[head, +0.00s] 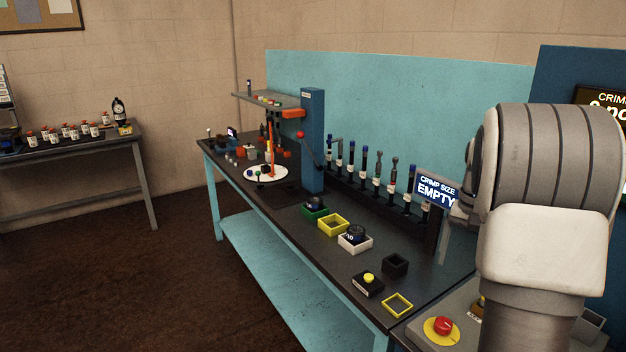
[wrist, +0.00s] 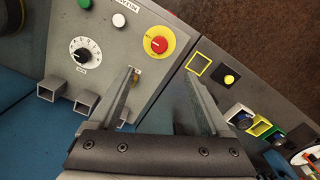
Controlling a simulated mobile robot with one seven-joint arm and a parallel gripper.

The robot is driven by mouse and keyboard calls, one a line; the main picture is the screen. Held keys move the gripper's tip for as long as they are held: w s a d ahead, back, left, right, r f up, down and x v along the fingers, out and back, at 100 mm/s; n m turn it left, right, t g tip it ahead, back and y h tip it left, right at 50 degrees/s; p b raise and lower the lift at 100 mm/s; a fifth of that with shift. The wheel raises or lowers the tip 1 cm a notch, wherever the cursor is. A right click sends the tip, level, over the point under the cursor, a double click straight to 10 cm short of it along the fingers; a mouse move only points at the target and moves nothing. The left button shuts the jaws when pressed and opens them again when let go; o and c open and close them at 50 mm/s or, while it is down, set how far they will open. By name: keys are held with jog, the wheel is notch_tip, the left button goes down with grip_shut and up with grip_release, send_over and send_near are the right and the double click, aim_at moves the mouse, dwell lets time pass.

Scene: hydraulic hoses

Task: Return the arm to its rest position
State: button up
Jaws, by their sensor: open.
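The fingers point over the seam between a grey control panel (wrist: 63,22) and the dark bench top (wrist: 222,58). I cannot tell how high the fingertips are above these surfaces.
The panel carries a red button on a yellow disc (head: 442,327) and a dial (wrist: 85,51). The bench holds a yellow square frame (head: 397,305), a yellow button box (head: 368,283), several small trays, a blue column (head: 312,140) and a row of hose tools. Brown floor (head: 120,270) lies open at left.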

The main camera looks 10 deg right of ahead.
jog(key=s+a+r+n+t, duration=0.1)
jog(key=s+a+r+n, duration=0.2)
jog(key=a, duration=0.5)
jog(key=s+a+r+n+t, duration=0.1)
jog(key=s+a+r+t, duration=0.1)
jog(key=s+a+r, duration=0.45)
jog(key=s+a+f+n+t, duration=0.2)
jog(key=s+a+f+n, duration=0.1)
jog(key=s+a, duration=0.7)
jog(key=shift+a+n+t, duration=0.3)
jog(key=shift+a+n, duration=0.5)
jog(key=shift+a, duration=0.25)
